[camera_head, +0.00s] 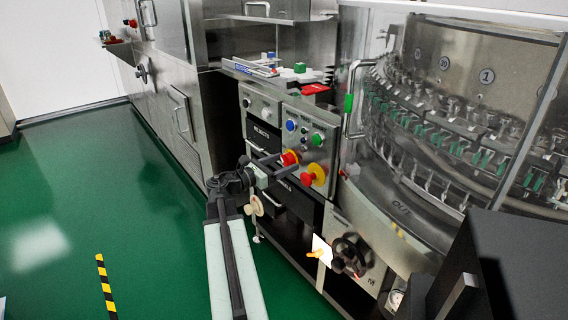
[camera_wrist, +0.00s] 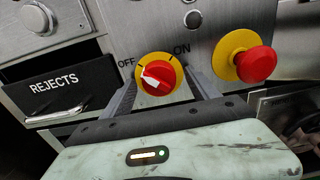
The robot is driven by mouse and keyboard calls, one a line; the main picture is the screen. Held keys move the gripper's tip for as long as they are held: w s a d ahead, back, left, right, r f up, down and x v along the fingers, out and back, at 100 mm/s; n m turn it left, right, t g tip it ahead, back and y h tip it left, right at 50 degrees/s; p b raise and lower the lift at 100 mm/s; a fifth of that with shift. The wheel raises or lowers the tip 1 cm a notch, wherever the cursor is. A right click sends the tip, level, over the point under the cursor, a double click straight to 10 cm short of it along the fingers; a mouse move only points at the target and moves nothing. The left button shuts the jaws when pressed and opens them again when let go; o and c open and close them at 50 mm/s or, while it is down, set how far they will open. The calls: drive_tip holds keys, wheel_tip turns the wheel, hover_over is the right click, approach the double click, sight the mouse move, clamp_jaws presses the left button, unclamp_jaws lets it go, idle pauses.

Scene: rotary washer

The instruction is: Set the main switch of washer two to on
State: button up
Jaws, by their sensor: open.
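The main switch (camera_wrist: 165,77) is a red knob on a yellow disc with OFF printed at its left and ON at its upper right. Its white pointer mark is turned to the left, toward OFF. The switch also shows in the head view (camera_head: 290,158) on the steel control panel (camera_head: 300,117). My gripper (camera_wrist: 160,88) is open, with one finger at each side of the knob; I cannot tell whether they touch it. In the head view my gripper (camera_head: 279,164) reaches up to the switch. No washer number shows on this panel.
A red mushroom button (camera_wrist: 256,64) on a yellow disc sits close right of the switch. The REJECTS drawer (camera_wrist: 65,82) is at the left. The glazed machine (camera_head: 450,120) stands right; green floor (camera_head: 120,210) is clear at left.

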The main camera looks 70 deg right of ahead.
drive_tip(key=c, duration=1.2)
drive_tip(key=shift+d, duration=0.4)
drive_tip(key=shift+c, duration=0.7)
drive_tip(key=shift+a, duration=0.3)
drive_tip(key=shift+a+m, duration=0.15)
drive_tip(key=shift+m, duration=0.25)
drive_tip(key=m, duration=0.3)
drive_tip(key=shift+m, duration=0.4)
drive_tip(key=m, duration=0.3)
drive_tip(key=shift+s+f+m, duration=0.1)
drive_tip(key=shift+m, duration=0.3)
drive_tip(key=m, duration=0.5)
drive_tip(key=shift+m, duration=2.3)
